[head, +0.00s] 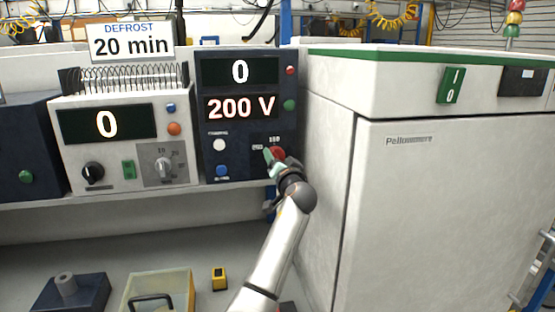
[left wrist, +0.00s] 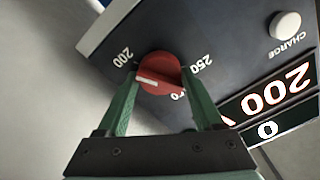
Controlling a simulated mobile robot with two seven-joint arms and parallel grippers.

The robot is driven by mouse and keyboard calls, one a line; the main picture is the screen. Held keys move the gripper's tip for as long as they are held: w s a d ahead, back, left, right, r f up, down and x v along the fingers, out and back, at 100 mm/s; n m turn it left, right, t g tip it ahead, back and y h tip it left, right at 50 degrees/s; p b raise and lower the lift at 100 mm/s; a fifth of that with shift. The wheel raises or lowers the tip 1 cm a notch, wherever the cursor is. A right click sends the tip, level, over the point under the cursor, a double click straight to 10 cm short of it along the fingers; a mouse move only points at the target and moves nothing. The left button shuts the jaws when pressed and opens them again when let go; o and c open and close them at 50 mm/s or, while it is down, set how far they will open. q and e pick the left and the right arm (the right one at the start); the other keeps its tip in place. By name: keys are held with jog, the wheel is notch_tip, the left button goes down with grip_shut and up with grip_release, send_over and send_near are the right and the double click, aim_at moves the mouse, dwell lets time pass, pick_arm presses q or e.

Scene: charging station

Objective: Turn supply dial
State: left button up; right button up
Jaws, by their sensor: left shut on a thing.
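The supply dial is a round red knob with a white mark. It sits low on the right of the dark blue supply unit (head: 212,165) in the head view. In the left wrist view the red dial (left wrist: 162,66) lies between my green fingers, with labels 200 and 250 on either side; a third label is partly hidden. My left gripper (head: 272,157) is shut on the dial; it also shows in the left wrist view (left wrist: 162,84). The unit's displays (head: 241,107) read 0 and 200 V. My right gripper is out of view.
A white unit (head: 70,170) with a black knob and a grey dial stands to the left, under a sign (head: 131,41) reading DEFROST 20 min. A large white cabinet (head: 430,220) stands close on the right. A yellow-rimmed box (head: 181,287) is below.

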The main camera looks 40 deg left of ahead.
pick_arm(q)
jog(key=o, duration=1.4)
jog(key=shift+c, duration=0.2)
